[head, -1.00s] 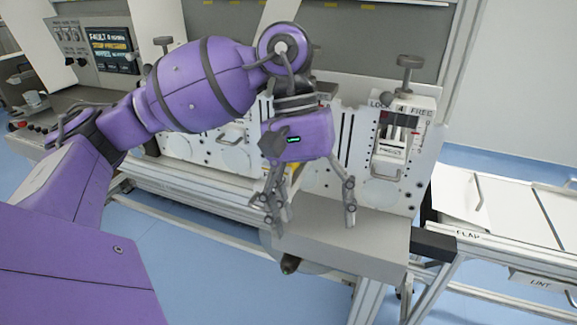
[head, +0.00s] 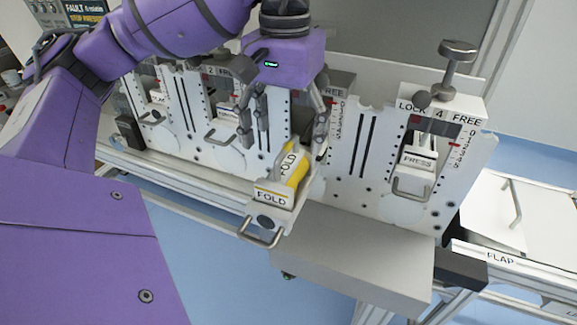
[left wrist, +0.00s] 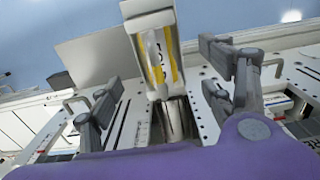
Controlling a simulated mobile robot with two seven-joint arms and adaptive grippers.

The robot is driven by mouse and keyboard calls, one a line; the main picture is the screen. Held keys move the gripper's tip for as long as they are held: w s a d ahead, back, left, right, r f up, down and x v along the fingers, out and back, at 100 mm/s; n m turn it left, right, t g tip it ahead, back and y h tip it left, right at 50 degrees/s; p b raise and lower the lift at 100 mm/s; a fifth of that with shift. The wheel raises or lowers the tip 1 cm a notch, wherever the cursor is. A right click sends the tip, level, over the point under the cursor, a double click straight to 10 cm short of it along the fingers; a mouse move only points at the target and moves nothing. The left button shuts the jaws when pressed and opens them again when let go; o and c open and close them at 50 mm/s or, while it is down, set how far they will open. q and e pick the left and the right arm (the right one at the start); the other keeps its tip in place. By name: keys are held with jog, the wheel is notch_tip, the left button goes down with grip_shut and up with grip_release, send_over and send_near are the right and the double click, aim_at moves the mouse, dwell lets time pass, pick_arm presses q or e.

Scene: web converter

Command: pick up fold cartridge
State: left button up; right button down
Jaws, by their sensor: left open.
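The fold cartridge (head: 273,193) is white and yellow, with FOLD labels on its top and front and a metal handle at its front. It sticks out at a tilt from the front of the machine, between stations 2 and 4. In the left wrist view the cartridge (left wrist: 158,60) stands beyond the gap between the fingers. My left gripper (head: 286,122) is open and empty, its two fingers pointing down above the rear of the cartridge. It also shows in the left wrist view (left wrist: 165,105). Whether a finger touches the cartridge I cannot tell. My right gripper is not in view.
Station 4 at right holds a PRESS cartridge (head: 417,168) under a knobbed post (head: 452,65). A grey box-shaped ledge (head: 350,255) juts out right of the fold cartridge. A FLAP table (head: 495,215) stands at far right. Blue floor is free in front.

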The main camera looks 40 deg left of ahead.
aim_at(287, 164)
pick_arm(q)
jog(key=shift+s+d+f, duration=0.1)
jog(key=shift+s+f, duration=0.1)
jog(key=shift+f, duration=0.3)
jog(key=shift+s+d+f, duration=0.1)
jog(key=shift+s+f, duration=0.05)
jog(key=shift+f, duration=0.3)
jog(key=f, duration=0.2)
jog(key=w+f+p, duration=0.1)
jog(key=f, duration=0.1)
jog(key=shift+a+f, duration=0.15)
jog(key=shift+f, duration=0.1)
jog(key=shift+s+f, duration=0.1)
jog(key=shift+f, duration=0.1)
jog(key=c, duration=1.7)
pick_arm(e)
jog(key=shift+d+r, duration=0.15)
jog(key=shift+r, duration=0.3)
